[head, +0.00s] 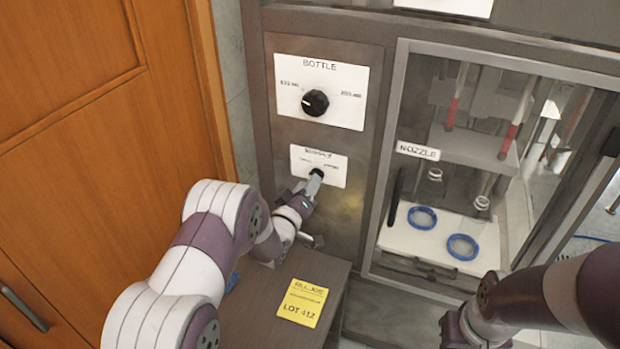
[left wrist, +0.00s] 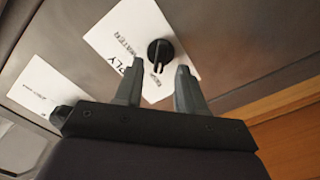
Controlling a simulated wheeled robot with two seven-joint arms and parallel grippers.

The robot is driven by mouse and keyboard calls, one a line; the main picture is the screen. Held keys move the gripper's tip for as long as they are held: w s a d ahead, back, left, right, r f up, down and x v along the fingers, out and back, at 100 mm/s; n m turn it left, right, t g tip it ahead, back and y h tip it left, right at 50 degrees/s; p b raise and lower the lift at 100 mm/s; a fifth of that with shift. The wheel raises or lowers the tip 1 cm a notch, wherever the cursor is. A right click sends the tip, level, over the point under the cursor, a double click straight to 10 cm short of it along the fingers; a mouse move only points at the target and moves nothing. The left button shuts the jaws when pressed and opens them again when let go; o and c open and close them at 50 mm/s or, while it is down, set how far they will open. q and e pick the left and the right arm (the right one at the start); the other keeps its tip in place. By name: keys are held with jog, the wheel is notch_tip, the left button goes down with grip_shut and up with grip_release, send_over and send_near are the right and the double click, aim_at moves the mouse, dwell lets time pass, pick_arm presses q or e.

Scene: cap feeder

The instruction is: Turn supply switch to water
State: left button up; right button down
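The supply switch is a small black knob (head: 317,174) on a white label plate (head: 335,168), low on the grey panel. In the left wrist view the knob (left wrist: 160,52) shows between my left fingertips, with a light mark on it. I cannot tell which word the mark points at, as the print is too small. My left gripper (head: 310,207) is open just in front of the plate, one finger overlapping the knob's lower edge in the head view. I see no clear grip on the knob. My right gripper (head: 453,330) is partly in view at the lower right, its fingers unclear.
A larger bottle knob (head: 315,102) sits above on its own plate. A glazed nozzle cabinet (head: 393,150) with blue rings (head: 422,218) stands to the right. Below is a brown box (head: 258,300) with a yellow lot card (head: 303,303). A wooden door (head: 95,130) is at left.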

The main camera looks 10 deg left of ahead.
pick_arm(q)
jog(key=shift+w+d, duration=0.2)
jog(key=shift+w, duration=1)
grip_shut()
